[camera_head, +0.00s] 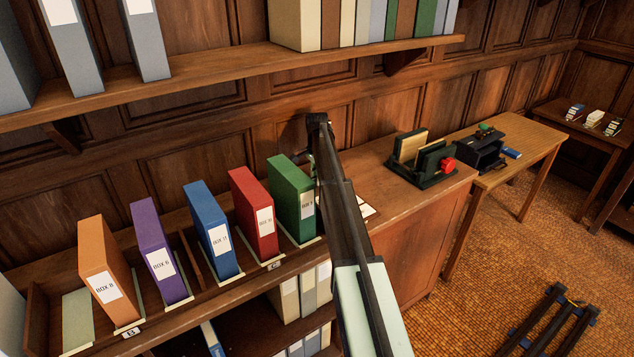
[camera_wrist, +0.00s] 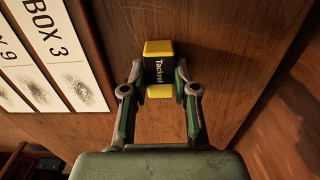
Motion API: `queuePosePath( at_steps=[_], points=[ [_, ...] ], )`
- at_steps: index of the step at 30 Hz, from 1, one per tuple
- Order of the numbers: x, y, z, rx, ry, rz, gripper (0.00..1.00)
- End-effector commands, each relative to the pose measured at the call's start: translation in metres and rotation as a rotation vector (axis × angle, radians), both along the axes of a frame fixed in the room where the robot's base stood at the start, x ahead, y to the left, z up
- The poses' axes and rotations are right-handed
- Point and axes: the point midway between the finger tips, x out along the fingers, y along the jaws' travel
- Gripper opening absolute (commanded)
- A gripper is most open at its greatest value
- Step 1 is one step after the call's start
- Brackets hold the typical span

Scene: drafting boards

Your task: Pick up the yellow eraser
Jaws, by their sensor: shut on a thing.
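The yellow eraser (camera_wrist: 158,48) shows in the wrist view, with a black band lettered "Tackel" around its middle. My gripper (camera_wrist: 160,78) has its two fingers on either side of the eraser's band and is shut on it. The eraser is over a brown wooden surface (camera_wrist: 225,65); whether it touches the wood or is held just clear of it, I cannot tell. In the head view my arm hides the eraser and most of the gripper.
White label cards (camera_wrist: 50,55), one reading "BOX 3", lie left of the eraser. Upright box files, including a green one (camera_head: 291,195) and a red one (camera_head: 252,212), stand left of my arm. A dark organiser (camera_head: 422,160) stands on the cabinet to the right.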

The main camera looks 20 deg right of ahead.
Motion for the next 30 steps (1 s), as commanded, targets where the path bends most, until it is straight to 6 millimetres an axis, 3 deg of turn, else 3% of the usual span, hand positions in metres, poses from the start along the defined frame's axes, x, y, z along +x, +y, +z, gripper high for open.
queuePosePath(
  at_steps=[10,22,30],
  points=[
    [0.001,0.000,0.010,-0.001,-0.001,0.000,0.00],
    [0.001,0.000,0.078,-0.001,-0.002,0.000,0.00],
    [0.000,0.000,0.100,0.000,0.000,0.000,0.00]
  ],
)
